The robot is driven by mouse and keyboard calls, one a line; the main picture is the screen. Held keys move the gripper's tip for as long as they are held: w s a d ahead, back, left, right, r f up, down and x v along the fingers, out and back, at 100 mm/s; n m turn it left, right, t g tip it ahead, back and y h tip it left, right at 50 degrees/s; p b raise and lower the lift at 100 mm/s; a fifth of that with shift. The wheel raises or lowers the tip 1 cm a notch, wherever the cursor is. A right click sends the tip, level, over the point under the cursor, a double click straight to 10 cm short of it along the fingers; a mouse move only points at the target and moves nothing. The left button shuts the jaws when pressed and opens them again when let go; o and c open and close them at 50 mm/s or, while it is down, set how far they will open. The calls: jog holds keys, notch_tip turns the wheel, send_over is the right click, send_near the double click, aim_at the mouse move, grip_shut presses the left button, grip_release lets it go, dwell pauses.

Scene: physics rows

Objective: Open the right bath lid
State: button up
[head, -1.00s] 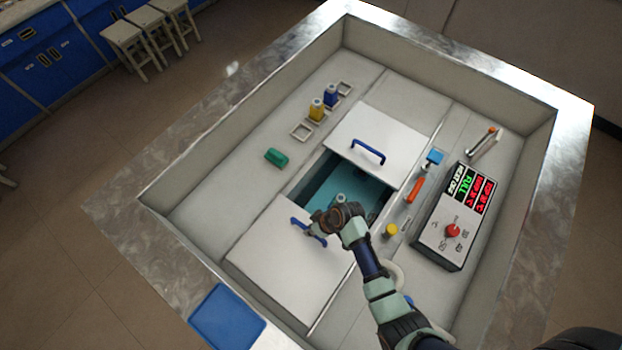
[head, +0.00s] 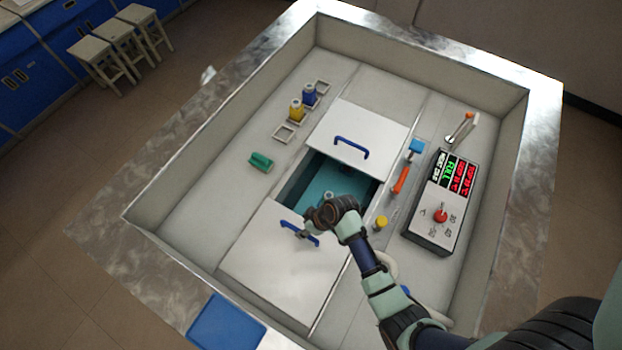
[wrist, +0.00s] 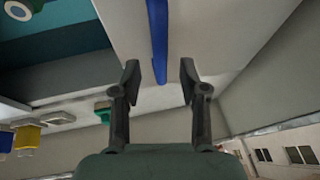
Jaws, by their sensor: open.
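Two white lids with blue handles lie over a bath of teal water (head: 318,180), which shows in the gap between them. The near lid (head: 262,262) is at the lower left in the head view, its handle (head: 288,228) partly hidden by my gripper. The far lid (head: 365,122) has its own handle (head: 350,143). My gripper (head: 304,233) is over the near lid's handle. In the wrist view my gripper (wrist: 160,76) is open, with the blue handle (wrist: 157,40) between its fingertips and a gap on either side.
A control box (head: 440,205) with a red knob stands at the right. Blue and yellow bottles (head: 297,110) and a green block (head: 260,162) stand along the left side. An orange-handled tool (head: 400,180) and a yellow knob (head: 380,223) lie near my arm. Raised walls surround the basin.

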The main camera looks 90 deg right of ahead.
jog(key=v, duration=0.9)
jog(key=shift+r, duration=0.15)
jog(key=w+a+r+n+t+h+p, duration=0.1)
jog(key=w+a+r+n+t+p, duration=0.3)
jog(key=w+r, duration=0.6)
jog(key=w+a+r+g+h+p, duration=0.1)
jog(key=w+a+r+p, duration=0.3)
jog(key=w+r, duration=0.65)
jog(key=w+a+r+n+t+y+p, duration=0.1)
jog(key=w+a+r+t, duration=0.1)
jog(key=a+r, duration=0.8)
jog(key=w+a+r+t+y+p, duration=0.1)
jog(key=a+r+t, duration=0.1)
jog(key=a+r, duration=0.8)
jog(key=shift+w+r+n+t+p, duration=0.2)
jog(key=shift+w+n+t+p, duration=0.15)
jog(key=shift+w+n+t, duration=0.05)
